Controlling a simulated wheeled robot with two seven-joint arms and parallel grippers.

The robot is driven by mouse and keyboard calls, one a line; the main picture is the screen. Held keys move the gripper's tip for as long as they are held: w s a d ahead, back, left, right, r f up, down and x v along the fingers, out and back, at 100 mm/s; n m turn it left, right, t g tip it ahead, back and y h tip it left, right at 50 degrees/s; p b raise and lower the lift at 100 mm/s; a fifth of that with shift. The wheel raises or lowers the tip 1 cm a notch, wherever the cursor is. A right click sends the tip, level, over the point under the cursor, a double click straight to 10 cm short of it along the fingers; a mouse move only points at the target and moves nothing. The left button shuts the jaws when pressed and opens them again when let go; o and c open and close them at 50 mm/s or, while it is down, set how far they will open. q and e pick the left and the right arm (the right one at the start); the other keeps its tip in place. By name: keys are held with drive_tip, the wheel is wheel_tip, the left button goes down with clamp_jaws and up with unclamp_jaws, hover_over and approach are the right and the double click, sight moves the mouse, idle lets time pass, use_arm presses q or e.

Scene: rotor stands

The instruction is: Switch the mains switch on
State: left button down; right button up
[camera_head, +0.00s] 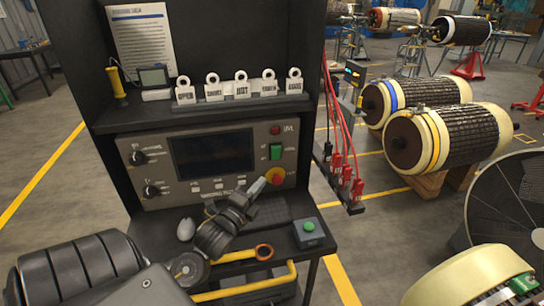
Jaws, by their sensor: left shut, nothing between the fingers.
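The test panel (165,192) stands on the bench with a dark screen (214,154). My left gripper (259,186) is shut and empty. Its tips point up and right, just left of and slightly below the stop button, below the rocker. I cannot tell whether they touch the panel. My right gripper is not in view.
A green push-button box (309,232) sits at the bench's right front. Red leads (340,130) hang at the right side. Labelled tags (240,90) stand on the shelf above. Large rotors (440,140) lie to the right. A yellow rail (250,288) runs along the front.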

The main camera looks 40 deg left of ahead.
use_arm(q)
drive_tip(key=p, duration=0.3)
approach(279, 148)
drive_tip(key=w+d, duration=0.2)
drive_tip(key=w, duration=0.2)
drive_tip(key=a, duration=0.1)
drive_tip(key=w+a+r+p, duration=0.1)
drive_tip(key=shift+w+a, duration=0.2)
drive_tip(key=shift+a, duration=0.2)
drive_tip(key=shift+w+a, duration=0.1)
